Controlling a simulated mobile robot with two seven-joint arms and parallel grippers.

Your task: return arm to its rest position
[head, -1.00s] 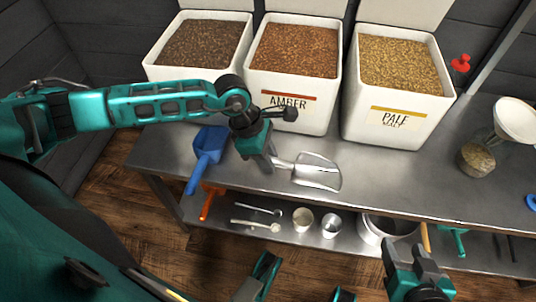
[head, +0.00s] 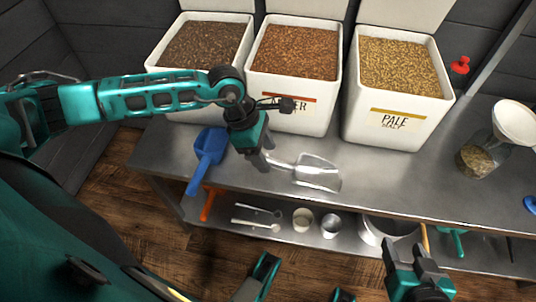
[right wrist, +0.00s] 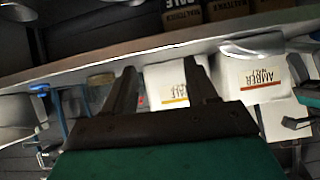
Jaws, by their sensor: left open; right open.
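My left arm reaches in from the left in the head view. My left gripper (head: 265,161) is open above the table, by the handle end of a metal scoop (head: 318,172). The scoop lies on the steel table; whether the fingers touch its handle is hard to tell. My right gripper (head: 416,284) is at the bottom right of the head view, low in front of the table. In the right wrist view its two fingers (right wrist: 160,72) are apart, with nothing between them.
Bins of dark, amber (head: 297,53) and pale malt (head: 400,68) line the back of the steel table (head: 440,175). A blue scoop (head: 208,152) lies left of my left gripper. A jar with a funnel (head: 515,120) stands at right. The lower shelf holds cups and spoons.

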